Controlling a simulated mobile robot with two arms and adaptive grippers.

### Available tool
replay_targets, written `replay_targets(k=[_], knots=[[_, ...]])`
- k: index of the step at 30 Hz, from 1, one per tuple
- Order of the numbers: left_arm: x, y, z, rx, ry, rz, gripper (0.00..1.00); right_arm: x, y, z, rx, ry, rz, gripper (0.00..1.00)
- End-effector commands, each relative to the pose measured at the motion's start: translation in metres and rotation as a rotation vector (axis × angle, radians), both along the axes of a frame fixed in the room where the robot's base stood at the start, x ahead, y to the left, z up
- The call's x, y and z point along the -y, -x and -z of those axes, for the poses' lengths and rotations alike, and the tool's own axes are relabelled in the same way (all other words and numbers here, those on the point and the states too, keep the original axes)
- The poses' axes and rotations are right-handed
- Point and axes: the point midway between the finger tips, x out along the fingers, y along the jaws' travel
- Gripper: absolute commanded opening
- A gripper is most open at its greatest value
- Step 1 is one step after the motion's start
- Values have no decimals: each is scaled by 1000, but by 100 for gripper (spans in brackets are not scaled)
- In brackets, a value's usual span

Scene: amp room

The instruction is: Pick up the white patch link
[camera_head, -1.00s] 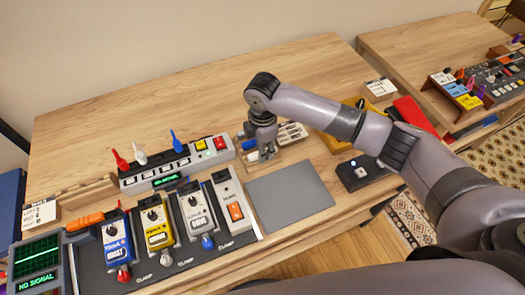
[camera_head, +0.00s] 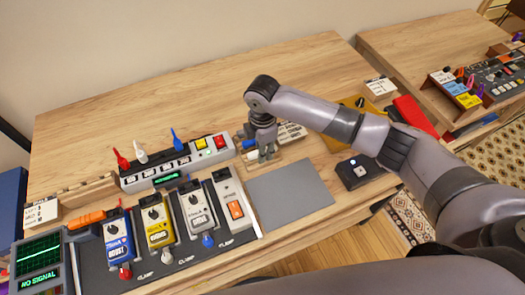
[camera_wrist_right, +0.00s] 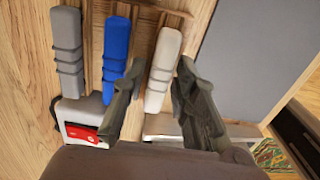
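The white patch link (camera_wrist_right: 163,65) lies in a wooden rack, the rightmost of three links in the right wrist view. A blue link (camera_wrist_right: 117,50) and a grey link (camera_wrist_right: 67,50) lie to its left. My right gripper (camera_wrist_right: 158,72) is open, with one finger on each side of the white link and a visible gap on the left side. In the head view my right gripper (camera_head: 265,152) points down at the rack, hiding most of the links. My left gripper is not in view.
A power strip (camera_head: 175,163) with red, white and blue plugs stands left of the gripper. Several pedals, including a yellow one (camera_head: 158,230), sit on a board in front. A grey mat (camera_head: 290,198) lies clear to the right; a dark box (camera_head: 358,172) stands beyond it.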

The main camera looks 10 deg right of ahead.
Motion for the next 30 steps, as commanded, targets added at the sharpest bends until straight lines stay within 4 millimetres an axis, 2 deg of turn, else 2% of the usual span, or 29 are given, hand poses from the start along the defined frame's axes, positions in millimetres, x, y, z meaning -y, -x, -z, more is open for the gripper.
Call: replay_targets(k=[2,13,25,30], knots=[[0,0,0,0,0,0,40,0,0,0,0,0,0,25],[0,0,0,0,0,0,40,0,0,0,-1,0,0,1],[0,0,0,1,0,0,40,0,0,0,0,0,0,0],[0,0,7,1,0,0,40,0,0,-3,1,0,0,0]])
